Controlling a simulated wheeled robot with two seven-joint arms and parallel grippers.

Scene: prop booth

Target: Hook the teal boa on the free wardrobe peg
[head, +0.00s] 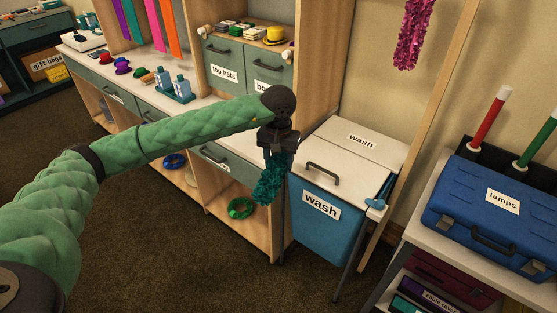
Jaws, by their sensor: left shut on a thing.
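My left gripper (276,148) is shut on the teal boa (270,183) and points downward. The boa hangs below the fingers in a short bunch, in front of the left edge of the wash bin and clear of the floor. A magenta boa (411,35) hangs against the wall at the upper right, and its top is cut off by the picture edge. No wardrobe peg shows; the part above the magenta boa is out of view. My right gripper is not in view.
The blue wash bin (322,236) with a pale handled lid stands right of the gripper. A wooden post (431,95) rises beyond it. A blue lamps case (490,214) sits on a table at right. A counter with drawers (212,158) stands behind my left arm.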

